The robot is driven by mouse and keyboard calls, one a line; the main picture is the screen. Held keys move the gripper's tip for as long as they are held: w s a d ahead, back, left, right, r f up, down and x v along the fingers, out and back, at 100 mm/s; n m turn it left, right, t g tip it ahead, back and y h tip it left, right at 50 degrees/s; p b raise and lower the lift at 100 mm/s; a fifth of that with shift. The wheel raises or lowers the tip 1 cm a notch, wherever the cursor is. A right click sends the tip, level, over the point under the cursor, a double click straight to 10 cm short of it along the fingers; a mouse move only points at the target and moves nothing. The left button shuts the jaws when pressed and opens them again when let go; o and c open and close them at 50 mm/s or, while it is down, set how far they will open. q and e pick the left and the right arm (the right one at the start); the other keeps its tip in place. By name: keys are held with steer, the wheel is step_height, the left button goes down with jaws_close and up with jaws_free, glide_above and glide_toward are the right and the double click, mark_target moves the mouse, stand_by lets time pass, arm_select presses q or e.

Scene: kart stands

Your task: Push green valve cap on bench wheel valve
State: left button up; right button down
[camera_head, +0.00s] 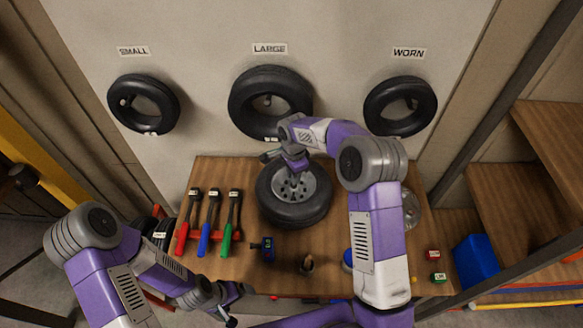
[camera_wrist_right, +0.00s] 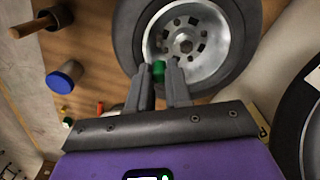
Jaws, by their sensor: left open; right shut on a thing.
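The bench wheel (camera_head: 294,207) lies flat on the wooden bench, a black tyre around a grey rim. It also shows in the right wrist view (camera_wrist_right: 190,37). My right gripper (camera_wrist_right: 160,72) is shut on the green valve cap (camera_wrist_right: 158,68), held between its fingertips over the rim's edge. I cannot tell whether the cap touches the valve, and the valve itself is hidden. In the head view my right gripper (camera_head: 294,165) is above the wheel and the cap cannot be made out. My left gripper (camera_head: 228,305) is open and empty at the bench's front edge, away from the wheel.
Red, blue and green-handled tools (camera_head: 209,222) lie left of the wheel. A blue-lidded jar (camera_wrist_right: 63,77) stands nearby. Labelled tyres hang on the wall, including the large one (camera_head: 240,107). A blue bin (camera_head: 476,262) stands right.

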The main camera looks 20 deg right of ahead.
steer(key=shift+s, duration=0.25)
steer(key=shift+w+f+b, duration=0.15)
steer(key=shift+f+b, duration=0.1)
steer(key=shift+b, duration=0.05)
steer(key=shift+f+b, duration=2.05)
steer(key=shift+f, duration=0.6)
steer(key=shift+a+b, duration=0.1)
steer(key=shift+b, duration=0.25)
steer(key=shift+s+a+f+b, duration=0.1)
steer(key=shift+s+f+b, duration=0.2)
steer(key=shift+f+b, duration=0.2)
steer(key=shift+s+a+f+b, duration=0.1)
steer(key=shift+s+f+b, duration=0.15)
steer(key=shift+f+b, duration=0.25)
steer(key=shift+w+r, duration=0.1)
steer(key=shift+r, duration=0.2)
steer(key=shift+w+d, duration=0.1)
steer(key=shift+w, duration=0.05)
steer(key=shift+w+d+p, duration=0.25)
steer(key=shift+w+p, duration=0.05)
steer(key=shift+w, duration=0.1)
steer(key=shift+s+a, duration=0.1)
steer(key=shift+s, duration=0.05)
stand_by(0.8)
